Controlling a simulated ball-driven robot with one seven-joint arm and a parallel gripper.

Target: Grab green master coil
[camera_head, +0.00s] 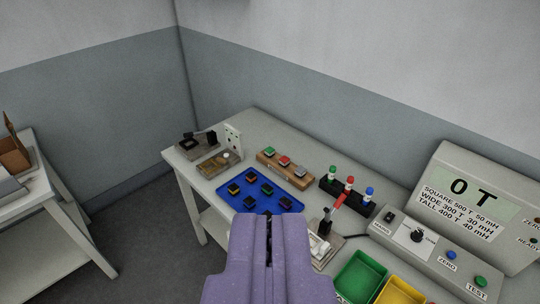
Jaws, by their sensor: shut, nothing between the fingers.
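My gripper (268,225) is purple, shut and empty, at the bottom middle of the view. A small green-topped block (269,151) sits at the left end of a wooden holder (284,175), beside a red one (284,160) and a grey-blue one (300,171). I cannot tell from labels which green piece is the master coil. Both are beyond my gripper and apart from it.
A blue tray (268,204) with several small dark coils lies just beyond my gripper. A green bin (361,276) and a yellow bin (400,293) stand at the lower right. A tester console (465,205) reading "0 T" is at the right. Another table (45,245) stands left.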

